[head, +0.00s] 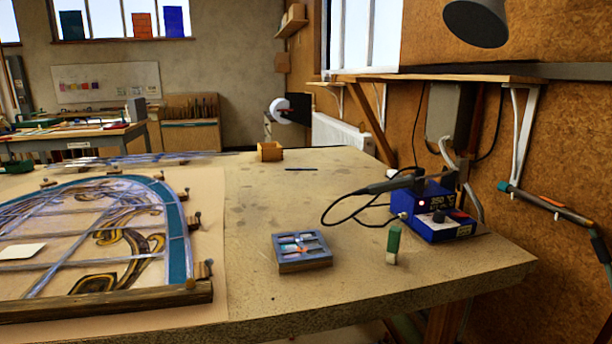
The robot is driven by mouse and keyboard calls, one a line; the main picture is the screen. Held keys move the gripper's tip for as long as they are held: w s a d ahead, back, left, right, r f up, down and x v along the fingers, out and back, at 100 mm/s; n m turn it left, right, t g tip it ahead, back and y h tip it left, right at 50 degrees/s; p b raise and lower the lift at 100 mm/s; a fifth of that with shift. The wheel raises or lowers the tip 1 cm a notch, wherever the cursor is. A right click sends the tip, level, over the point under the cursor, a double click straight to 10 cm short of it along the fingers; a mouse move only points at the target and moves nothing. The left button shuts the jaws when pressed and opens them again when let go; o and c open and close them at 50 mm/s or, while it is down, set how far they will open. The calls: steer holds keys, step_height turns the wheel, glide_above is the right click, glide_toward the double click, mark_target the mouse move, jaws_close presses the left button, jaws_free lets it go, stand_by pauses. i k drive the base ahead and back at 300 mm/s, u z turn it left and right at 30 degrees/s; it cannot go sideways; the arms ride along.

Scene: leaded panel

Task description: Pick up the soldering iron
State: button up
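The soldering iron (391,184) has a dark grey handle and lies roughly level at the blue soldering station (437,217), at the right end of the workbench. Its handle points left, and its tip end is hidden at the holder on the station's far side. A black cable loops from the handle's left end over the bench and back to the station's front. The station has a lit display and a dark knob. My gripper is not in view.
A green-and-white block (393,246) stands just in front of the station. A small blue-grey compartment tray (303,262) sits left of it. The leaded panel (178,238) fills the bench's left side. A shelf (440,78) overhangs behind. The bench (270,210) is mostly clear in the middle.

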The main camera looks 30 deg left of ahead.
mark_target(462, 163)
steer(key=u, duration=1.35)
steer(key=i, duration=1.5)
